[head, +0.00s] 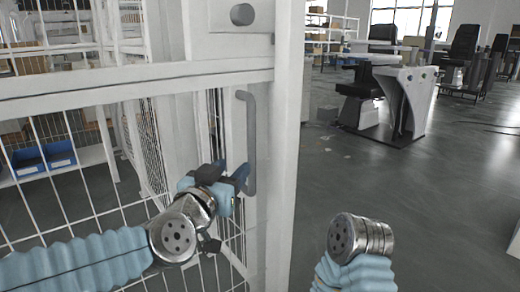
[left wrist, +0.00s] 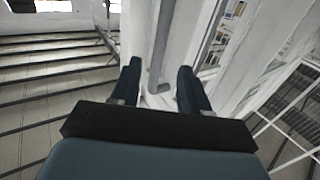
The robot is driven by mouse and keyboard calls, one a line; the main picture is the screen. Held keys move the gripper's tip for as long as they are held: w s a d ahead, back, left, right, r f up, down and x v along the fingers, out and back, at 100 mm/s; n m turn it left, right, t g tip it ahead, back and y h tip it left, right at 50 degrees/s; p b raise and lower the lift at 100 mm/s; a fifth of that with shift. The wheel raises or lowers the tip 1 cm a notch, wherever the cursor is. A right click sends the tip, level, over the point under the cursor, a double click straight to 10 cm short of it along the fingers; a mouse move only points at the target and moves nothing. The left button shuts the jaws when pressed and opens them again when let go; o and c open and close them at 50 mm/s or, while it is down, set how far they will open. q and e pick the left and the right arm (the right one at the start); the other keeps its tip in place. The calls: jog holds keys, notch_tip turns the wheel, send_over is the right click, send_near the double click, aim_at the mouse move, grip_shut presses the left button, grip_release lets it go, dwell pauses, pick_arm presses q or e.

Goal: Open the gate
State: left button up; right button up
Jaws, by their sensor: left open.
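The gate (head: 120,85) is a white frame with wire mesh, filling the left of the head view. A grey vertical bar handle (head: 250,130) is fixed on its white upright. My left gripper (head: 241,178) is at the lower end of the handle. In the left wrist view, the two dark fingers of my left gripper (left wrist: 160,88) are apart, and the handle (left wrist: 163,50) shows between them; I cannot tell whether they touch it. My right arm shows only a silver joint and blue sleeve at the bottom; its gripper is out of view.
A white post (head: 286,150) stands just right of the handle. Behind the mesh are shelves with blue bins (head: 60,155). To the right is open grey floor (head: 450,190), with a white and black machine (head: 405,100) and chairs farther back.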

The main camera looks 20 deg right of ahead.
aim_at(250, 150)
pick_arm(q)
jog(key=p+x, duration=0.1)
jog(key=x, duration=1.1)
jog(key=shift+w+f, duration=0.1)
jog(key=shift+w, duration=0.05)
jog(key=shift+c, duration=0.3)
grip_shut()
